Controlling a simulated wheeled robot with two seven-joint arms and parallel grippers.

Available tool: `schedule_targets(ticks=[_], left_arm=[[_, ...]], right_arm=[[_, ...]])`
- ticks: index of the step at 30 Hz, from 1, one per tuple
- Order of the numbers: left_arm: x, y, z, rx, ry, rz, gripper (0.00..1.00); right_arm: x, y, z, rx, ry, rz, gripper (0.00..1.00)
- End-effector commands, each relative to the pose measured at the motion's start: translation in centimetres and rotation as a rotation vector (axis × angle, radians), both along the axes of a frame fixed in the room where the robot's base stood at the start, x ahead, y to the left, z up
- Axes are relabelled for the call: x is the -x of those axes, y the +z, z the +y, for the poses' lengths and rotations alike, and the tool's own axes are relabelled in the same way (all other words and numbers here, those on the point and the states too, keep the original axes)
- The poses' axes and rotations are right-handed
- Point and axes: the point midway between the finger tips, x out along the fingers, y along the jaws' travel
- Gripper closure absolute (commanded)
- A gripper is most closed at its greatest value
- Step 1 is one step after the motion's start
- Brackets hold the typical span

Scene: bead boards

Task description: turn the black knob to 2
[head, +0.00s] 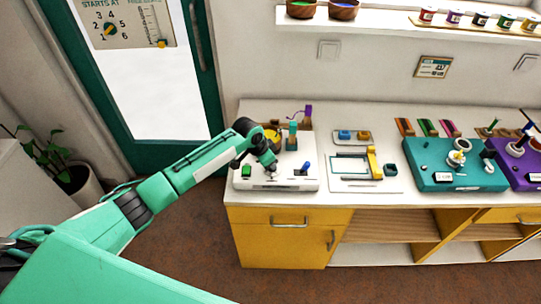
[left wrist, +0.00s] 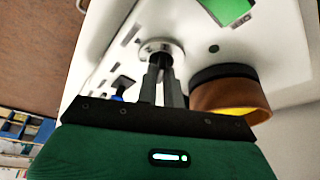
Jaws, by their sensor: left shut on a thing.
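A white board (head: 305,184) lies at the left end of the counter. My left gripper (head: 270,172) reaches down onto its middle from the left. In the left wrist view, my left gripper (left wrist: 163,62) has its dark fingers close together over a round pale dial (left wrist: 172,46) on the board, shut on what seems to be the black knob. The fingers hide most of the knob, and I cannot read its setting or the numbers around it. My right gripper is out of view.
A green block (head: 246,171) and a blue piece (head: 306,166) flank the gripper on the board. A wooden bowl with yellow inside (left wrist: 232,98) is close beside the fingers. A teal board (head: 430,178) stands farther right.

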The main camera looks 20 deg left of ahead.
Motion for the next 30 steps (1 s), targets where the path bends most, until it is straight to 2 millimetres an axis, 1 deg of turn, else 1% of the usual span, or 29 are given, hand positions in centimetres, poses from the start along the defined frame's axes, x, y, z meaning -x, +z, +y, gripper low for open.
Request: schedule_targets(ticks=[1,9,15,27,28,30], left_arm=[[0.1,0.5,-0.1,0.001,0.027,0.001,1.00],[0.0,0.2,-0.1,0.000,0.143,0.000,1.00],[0.0,0.1,-0.1,0.001,0.175,-0.001,1.00],[0.0,0.1,-0.1,0.000,0.179,-0.001,1.00],[0.0,0.1,-0.1,0.000,0.179,-0.001,0.86],[0.0,0.1,-0.1,0.000,0.179,-0.001,0.72]], right_arm=[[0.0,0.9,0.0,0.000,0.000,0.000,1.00],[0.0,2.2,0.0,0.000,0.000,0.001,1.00],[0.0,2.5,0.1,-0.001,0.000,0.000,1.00],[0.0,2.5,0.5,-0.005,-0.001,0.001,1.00],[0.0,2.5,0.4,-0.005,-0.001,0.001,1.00],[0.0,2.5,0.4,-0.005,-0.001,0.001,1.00]])
